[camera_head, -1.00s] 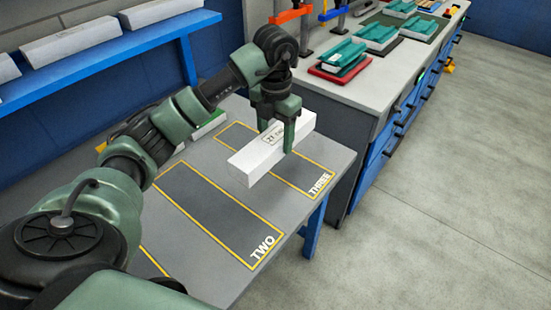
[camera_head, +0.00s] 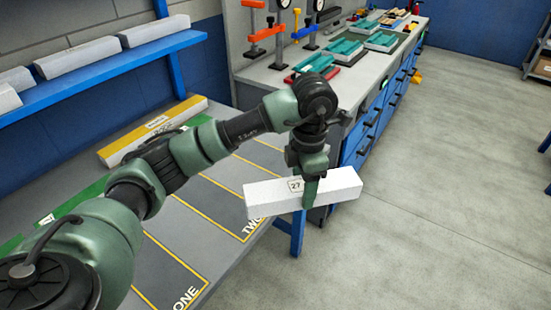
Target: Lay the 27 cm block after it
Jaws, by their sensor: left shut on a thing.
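My left gripper (camera_head: 308,186) is shut on a white oblong block (camera_head: 268,198) marked 27. It grips the block near its middle and holds it level, long side across the view. In the picture the block overlaps the table's right edge and the floor beyond. The grey table (camera_head: 235,262) has yellow-outlined dark areas. The area marked ONE (camera_head: 160,268) is at the front and the one marked TWO (camera_head: 205,198) lies behind it, partly hidden by the block and arm. My right gripper is not in view.
A yellow and white labelled piece (camera_head: 130,140) lies at the table's back. A green strip (camera_head: 85,195) is partly behind my arm. Several white blocks lie on a blue shelf (camera_head: 110,65). A workbench (camera_head: 270,72) with stands and teal trays is behind; open floor lies right.

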